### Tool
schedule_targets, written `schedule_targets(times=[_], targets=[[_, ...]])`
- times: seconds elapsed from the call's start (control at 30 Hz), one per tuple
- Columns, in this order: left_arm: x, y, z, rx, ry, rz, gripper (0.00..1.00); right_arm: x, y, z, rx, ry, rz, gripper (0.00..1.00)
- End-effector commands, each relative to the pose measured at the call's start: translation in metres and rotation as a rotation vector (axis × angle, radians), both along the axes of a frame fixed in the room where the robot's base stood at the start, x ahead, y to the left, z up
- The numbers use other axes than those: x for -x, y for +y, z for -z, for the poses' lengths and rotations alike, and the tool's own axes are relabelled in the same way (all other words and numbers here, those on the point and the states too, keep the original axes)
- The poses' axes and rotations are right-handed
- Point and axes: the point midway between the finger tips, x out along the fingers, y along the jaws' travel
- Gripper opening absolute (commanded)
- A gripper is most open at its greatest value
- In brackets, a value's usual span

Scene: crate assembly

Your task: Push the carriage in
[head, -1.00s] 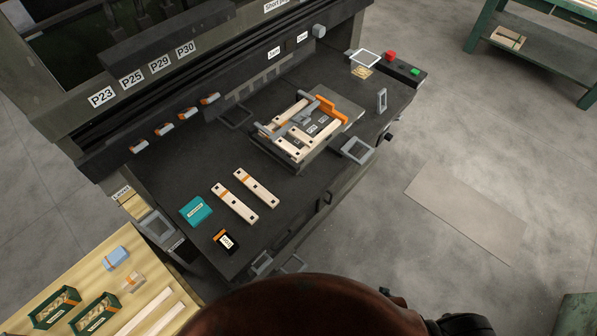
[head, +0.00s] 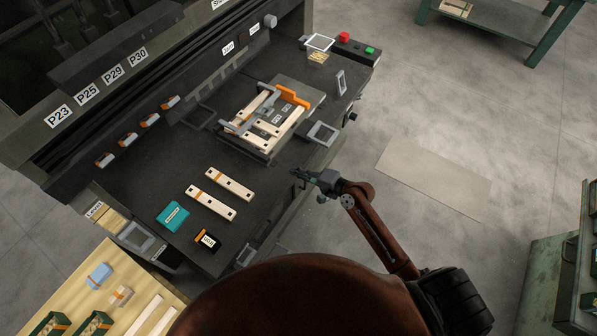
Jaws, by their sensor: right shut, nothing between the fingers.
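The carriage (head: 287,150) sits on the dark machine table, toward its right end. It carries a frame of pale wooden slats (head: 286,131) with an orange block (head: 293,97) and grey clamp bars on top. A grey square handle (head: 322,133) stands at its right front side. My right gripper (head: 296,173) reaches in from the lower right, over the table's front edge. It is shut and empty, a little in front of the carriage and apart from it. My left gripper is not in view.
Red (head: 344,37) and green (head: 369,50) buttons are at the table's right end. Open floor lies to the right.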

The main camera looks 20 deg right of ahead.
Motion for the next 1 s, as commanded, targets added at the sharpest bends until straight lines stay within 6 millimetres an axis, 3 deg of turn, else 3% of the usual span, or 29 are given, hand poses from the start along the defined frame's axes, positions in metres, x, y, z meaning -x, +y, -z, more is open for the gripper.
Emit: schedule_targets(times=[0.3,0.5,1.0], targets=[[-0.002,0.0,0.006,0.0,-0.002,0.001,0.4,-0.05,0.04,0.02,0.0,0.0,-0.001,0.0],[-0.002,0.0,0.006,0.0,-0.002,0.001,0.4,-0.071,0.055,0.019,0.002,0.0,0.001,0.0],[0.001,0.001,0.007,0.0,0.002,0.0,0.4,-0.078,0.061,0.019,0.003,-0.001,0.001,0.0]])
